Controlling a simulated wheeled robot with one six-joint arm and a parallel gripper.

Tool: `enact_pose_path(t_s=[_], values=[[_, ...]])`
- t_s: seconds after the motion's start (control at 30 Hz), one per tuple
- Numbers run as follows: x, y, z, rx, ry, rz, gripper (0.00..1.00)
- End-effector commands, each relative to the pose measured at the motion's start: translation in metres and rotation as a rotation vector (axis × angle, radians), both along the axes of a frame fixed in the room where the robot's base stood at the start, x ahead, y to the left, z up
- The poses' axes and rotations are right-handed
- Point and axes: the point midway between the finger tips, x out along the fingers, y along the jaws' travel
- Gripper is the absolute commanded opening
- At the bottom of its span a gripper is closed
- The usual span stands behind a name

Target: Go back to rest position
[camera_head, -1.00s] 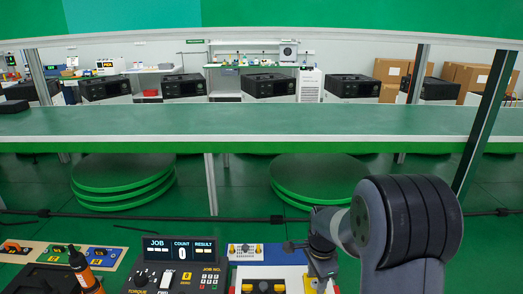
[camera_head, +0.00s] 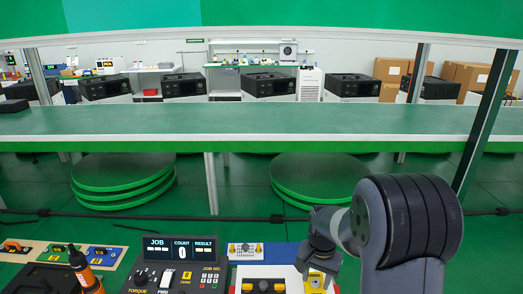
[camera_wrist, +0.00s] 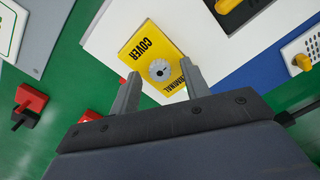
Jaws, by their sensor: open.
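My gripper (camera_wrist: 160,98) is open, with its two grey fingers apart and nothing seen between them but the surface below. In the wrist view it is above a yellow card (camera_wrist: 152,58) marked COVER and TERMINAL, with a round grey dial-like part on it. The card lies on a white panel (camera_wrist: 205,45). In the head view my gripper (camera_head: 318,268) points down at the right end of the front bench, near a yellow-marked part (camera_head: 316,282). The fingertips are hard to make out there.
A control box (camera_head: 180,262) with JOB, COUNT and RESULT displays stands left of the gripper. An orange-and-black bottle-like tool (camera_head: 82,268) is further left. Red and black clips (camera_wrist: 30,103) lie on green in the wrist view. A long green shelf (camera_head: 260,120) crosses behind.

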Motion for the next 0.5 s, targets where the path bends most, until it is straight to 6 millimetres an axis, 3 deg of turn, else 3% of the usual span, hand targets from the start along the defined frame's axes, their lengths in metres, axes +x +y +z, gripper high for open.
enact_pose_path(t_s=[0.5], values=[[0.0000, 0.0000, 0.0001, 0.000, 0.000, 0.414, 0.44]])
